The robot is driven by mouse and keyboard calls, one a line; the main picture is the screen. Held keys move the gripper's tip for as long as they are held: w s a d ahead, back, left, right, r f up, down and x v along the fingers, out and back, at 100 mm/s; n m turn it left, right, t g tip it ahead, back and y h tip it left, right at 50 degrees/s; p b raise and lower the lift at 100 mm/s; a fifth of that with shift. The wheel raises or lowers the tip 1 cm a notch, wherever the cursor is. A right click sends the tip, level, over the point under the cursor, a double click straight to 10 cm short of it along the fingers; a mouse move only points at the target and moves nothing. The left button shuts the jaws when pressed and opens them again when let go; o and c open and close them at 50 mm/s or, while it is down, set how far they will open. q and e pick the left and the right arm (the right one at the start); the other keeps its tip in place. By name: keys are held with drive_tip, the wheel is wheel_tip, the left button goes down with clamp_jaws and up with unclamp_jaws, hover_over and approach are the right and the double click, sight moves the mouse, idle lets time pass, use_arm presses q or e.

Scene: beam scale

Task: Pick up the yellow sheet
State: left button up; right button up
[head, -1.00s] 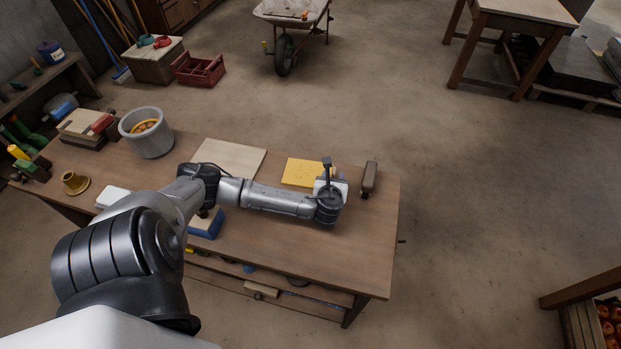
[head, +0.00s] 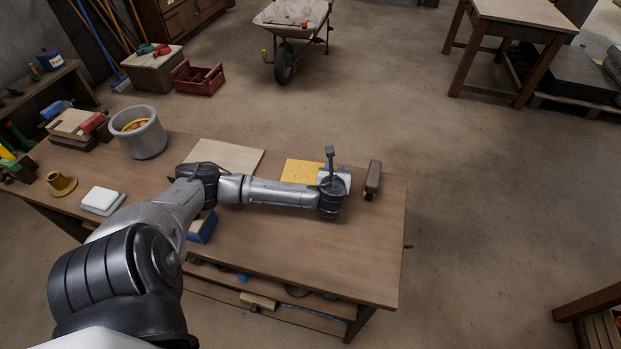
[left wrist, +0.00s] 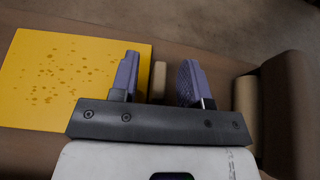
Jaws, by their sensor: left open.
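The yellow sheet (head: 298,171) lies flat on the workbench, toward its far right part. It has small dark orange spots, and my left wrist partly covers its right end in the head view. In the left wrist view the sheet (left wrist: 65,85) is at the left, its right edge by the left finger. My left gripper (left wrist: 157,78) is open, its two purple-grey fingers apart. A small beige piece shows between the fingers, and I cannot tell whether it is near them or below. The sheet is not between the fingers. My right gripper is not in view.
A brown block (head: 373,178) stands right of my left wrist; it is large at the right in the wrist view.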

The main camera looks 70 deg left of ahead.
use_arm(q)
clamp_jaws()
idle(0.4)
